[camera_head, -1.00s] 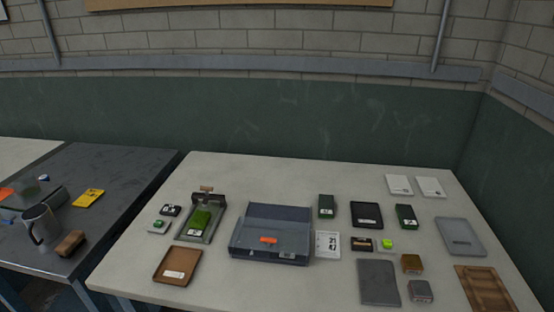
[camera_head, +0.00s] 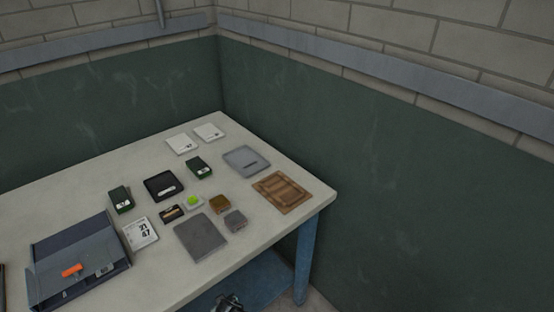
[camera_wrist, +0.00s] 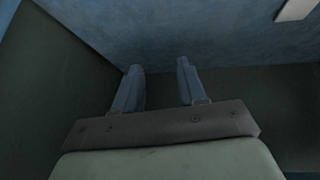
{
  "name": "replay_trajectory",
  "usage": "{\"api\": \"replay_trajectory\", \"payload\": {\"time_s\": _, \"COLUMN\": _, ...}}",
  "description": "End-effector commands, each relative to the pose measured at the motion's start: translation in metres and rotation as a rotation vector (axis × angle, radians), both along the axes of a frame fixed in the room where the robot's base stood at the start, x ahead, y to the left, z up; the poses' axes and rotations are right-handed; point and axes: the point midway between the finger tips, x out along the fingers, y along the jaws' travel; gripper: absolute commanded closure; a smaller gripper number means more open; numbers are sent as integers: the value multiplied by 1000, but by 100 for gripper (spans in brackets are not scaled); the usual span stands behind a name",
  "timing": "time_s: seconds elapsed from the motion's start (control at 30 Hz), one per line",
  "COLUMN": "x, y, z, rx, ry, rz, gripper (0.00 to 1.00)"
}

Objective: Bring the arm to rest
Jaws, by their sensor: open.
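My gripper (camera_wrist: 159,68) shows in the wrist view with its two fingers spread apart and nothing between them. Beyond the fingers is a plain blue surface (camera_wrist: 215,40), with dark areas at the left and below. In the head view a small dark metallic part, likely the end of my arm, shows at the bottom edge, below the table's front edge; its fingers cannot be made out there.
The pale table (camera_head: 75,212) carries a grey case (camera_head: 80,262) with an orange tag, a brown wooden board (camera_head: 282,191), a grey tray (camera_head: 246,160), a dark grey plate (camera_head: 201,236) and several small boxes and cards. A blue table leg (camera_head: 305,262) stands at the right corner. Green walls close in behind.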

Motion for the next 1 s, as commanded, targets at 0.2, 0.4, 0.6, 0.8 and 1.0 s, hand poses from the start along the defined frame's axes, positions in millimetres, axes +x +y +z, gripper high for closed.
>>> {"api": "replay_trajectory", "payload": {"time_s": 0.2, "x": 9, "y": -100, "z": -26, "rx": -129, "ry": 117, "rz": -158, "gripper": 59}}
{"api": "replay_trajectory", "payload": {"time_s": 0.4, "x": -2, "y": -182, "z": -45, "rx": -229, "ry": 250, "rz": -284, "gripper": 59}}
{"api": "replay_trajectory", "payload": {"time_s": 0.6, "x": -28, "y": -254, "z": -58, "rx": -305, "ry": 404, "rz": -397, "gripper": 59}}
{"api": "replay_trajectory", "payload": {"time_s": 0.8, "x": -67, "y": -314, "z": -65, "rx": -354, "ry": 579, "rz": -496, "gripper": 59}}
{"api": "replay_trajectory", "payload": {"time_s": 1.0, "x": -114, "y": -359, "z": -65, "rx": -370, "ry": 768, "rz": -578, "gripper": 59}}
